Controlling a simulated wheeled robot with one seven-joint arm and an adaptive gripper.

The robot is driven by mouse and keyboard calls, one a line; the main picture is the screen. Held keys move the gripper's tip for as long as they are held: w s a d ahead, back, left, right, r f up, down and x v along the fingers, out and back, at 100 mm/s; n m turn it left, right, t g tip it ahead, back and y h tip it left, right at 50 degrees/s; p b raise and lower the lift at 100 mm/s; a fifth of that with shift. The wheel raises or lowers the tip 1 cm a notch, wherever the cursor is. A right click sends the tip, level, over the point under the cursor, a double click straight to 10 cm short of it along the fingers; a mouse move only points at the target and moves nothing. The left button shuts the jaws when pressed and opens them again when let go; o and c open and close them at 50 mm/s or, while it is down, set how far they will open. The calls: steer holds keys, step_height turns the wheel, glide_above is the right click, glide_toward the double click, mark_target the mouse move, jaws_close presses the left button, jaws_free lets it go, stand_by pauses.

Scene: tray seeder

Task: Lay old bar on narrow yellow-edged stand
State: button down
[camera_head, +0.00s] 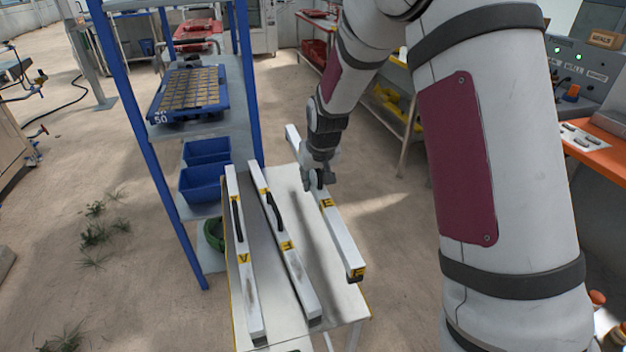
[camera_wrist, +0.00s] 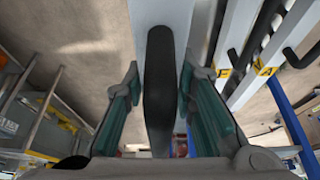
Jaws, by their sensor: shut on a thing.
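The narrow yellow-edged stand (camera_head: 343,305) is a pale, long-topped table in the lower middle of the head view. My gripper (camera_head: 318,183) is shut on the black handle (camera_wrist: 158,85) of a white bar (camera_head: 343,240) with yellow labels. This bar runs along the stand's right side and appears raised above the top, with its far end reaching past the stand's far edge. Two similar bars lie on the stand: one at the left (camera_head: 246,280) marked A, and one in the middle (camera_head: 292,260). Which bar is the old one is not clear from the markings.
A blue-posted shelf (camera_head: 150,150) stands just left of the stand, holding a blue seed tray (camera_head: 158,113) and blue bins (camera_head: 200,185). An orange-edged control bench (camera_head: 590,150) is at the right. Sandy floor (camera_head: 395,225) is open right of the stand.

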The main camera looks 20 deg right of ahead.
steer(key=shift+f+b, duration=2.85)
steer(key=shift+f, duration=2.2)
steer(key=shift+s, duration=0.2)
steer(key=shift+f+b, duration=0.5)
steer(key=shift+f, duration=0.1)
steer(key=c, duration=1.2)
jaws_free()
steer(key=shift+c, duration=0.2)
